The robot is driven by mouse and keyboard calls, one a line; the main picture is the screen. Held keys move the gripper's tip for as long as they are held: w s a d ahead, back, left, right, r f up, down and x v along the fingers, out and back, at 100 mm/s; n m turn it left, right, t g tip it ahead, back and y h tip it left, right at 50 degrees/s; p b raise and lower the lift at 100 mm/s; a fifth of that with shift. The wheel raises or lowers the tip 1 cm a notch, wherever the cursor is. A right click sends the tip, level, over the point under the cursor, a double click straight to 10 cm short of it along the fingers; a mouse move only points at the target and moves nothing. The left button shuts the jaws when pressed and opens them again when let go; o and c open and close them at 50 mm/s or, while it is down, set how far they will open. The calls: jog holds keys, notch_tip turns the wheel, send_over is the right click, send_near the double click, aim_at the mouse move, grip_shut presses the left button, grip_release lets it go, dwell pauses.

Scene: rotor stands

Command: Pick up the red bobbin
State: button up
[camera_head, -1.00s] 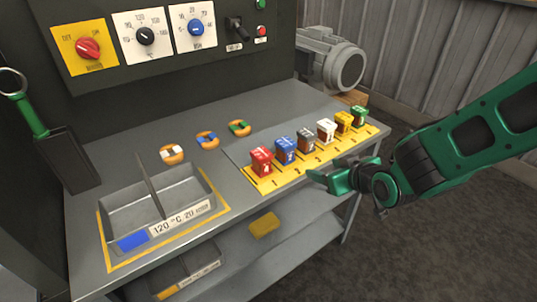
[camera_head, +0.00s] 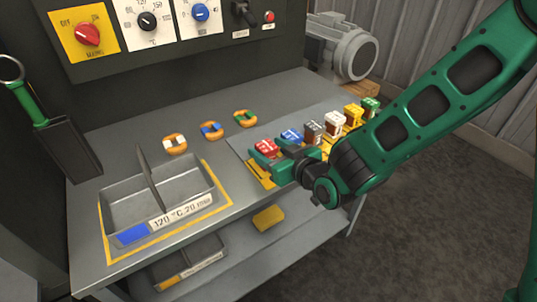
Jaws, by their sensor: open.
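The red bobbin (camera_head: 267,147) sits at the left end of a row of coloured bobbins on the metal bench. My gripper (camera_head: 262,160) is open, with its green fingers at the front of the red bobbin. The fingers and wrist hide the bobbin's lower part. I cannot tell whether the fingers touch it or stand around it. The blue bobbin (camera_head: 291,136) stands just to its right, close above my gripper.
Grey (camera_head: 313,130), white (camera_head: 334,121), yellow (camera_head: 353,114) and green (camera_head: 370,105) bobbins continue the row. Several orange rings, one of them blue-marked (camera_head: 211,130), lie behind. A divided metal tray (camera_head: 185,205) stands at the left. Bare bench lies between tray and row.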

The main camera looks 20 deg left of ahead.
aim_at(260, 146)
jog(key=x, duration=0.5)
jog(key=shift+s+f, duration=0.2)
jog(key=shift+f, duration=0.1)
jog(key=c, duration=1.3)
